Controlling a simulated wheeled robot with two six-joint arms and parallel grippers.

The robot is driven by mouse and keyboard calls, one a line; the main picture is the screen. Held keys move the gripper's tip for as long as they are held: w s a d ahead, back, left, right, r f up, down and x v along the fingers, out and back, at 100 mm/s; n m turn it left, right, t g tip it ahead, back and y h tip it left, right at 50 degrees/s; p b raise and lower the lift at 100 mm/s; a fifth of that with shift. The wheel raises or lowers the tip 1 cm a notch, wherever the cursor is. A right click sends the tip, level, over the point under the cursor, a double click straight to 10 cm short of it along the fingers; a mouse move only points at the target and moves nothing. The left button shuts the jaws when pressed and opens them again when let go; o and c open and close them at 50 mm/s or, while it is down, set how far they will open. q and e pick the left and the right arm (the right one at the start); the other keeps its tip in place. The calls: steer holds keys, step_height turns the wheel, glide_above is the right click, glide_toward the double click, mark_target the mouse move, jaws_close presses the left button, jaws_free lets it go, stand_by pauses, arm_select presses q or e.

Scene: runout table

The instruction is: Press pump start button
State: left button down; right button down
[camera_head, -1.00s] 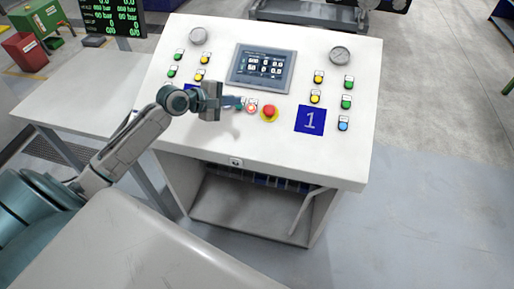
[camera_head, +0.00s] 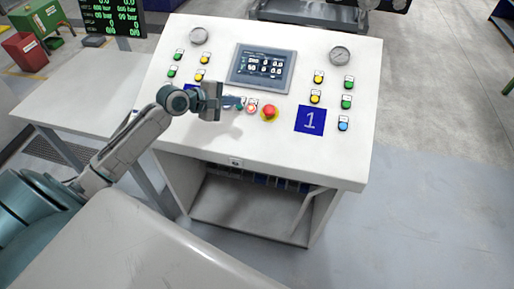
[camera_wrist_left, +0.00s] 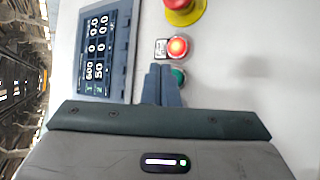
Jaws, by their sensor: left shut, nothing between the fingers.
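The white control console (camera_head: 200,140) carries a short row of buttons below its display. A glowing red button (camera_wrist_left: 177,47) sits between a red mushroom button on a yellow ring (camera_wrist_left: 184,8) and a green button (camera_wrist_left: 178,76) in the left wrist view. The glowing button (camera_head: 252,107) and the mushroom button (camera_head: 269,113) also show in the head view. My left gripper (camera_head: 241,102) is shut and empty, with its fingertips (camera_wrist_left: 162,68) beside the green button, which they partly cover. Contact cannot be told. I cannot read which button is pump start. My right gripper is out of view.
A display (camera_head: 262,68) is set in the console above the buttons. Yellow, green and blue buttons and two gauges (camera_head: 340,55) stand on either side. A blue "1" plate (camera_head: 310,120) lies to the right. A pale table (camera_head: 75,105) adjoins at left.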

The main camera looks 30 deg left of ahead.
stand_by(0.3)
arm_select(q)
steer(key=shift+w+f, duration=0.1)
steer(key=shift+f, duration=0.05)
steer(key=shift+f, duration=0.1)
steer(key=shift+w+f, duration=0.1)
steer(key=shift+f, duration=0.05)
steer(key=shift+w+a+f, duration=0.1)
steer(key=shift+w+f, duration=0.05)
steer(key=shift+f, duration=0.3)
stand_by(0.7)
steer(key=shift+r+p, duration=0.1)
steer(key=shift+p, duration=0.2)
steer(key=shift+s+r+p, duration=0.35)
steer(key=shift+r+p, duration=0.4)
steer(key=shift+p, duration=0.55)
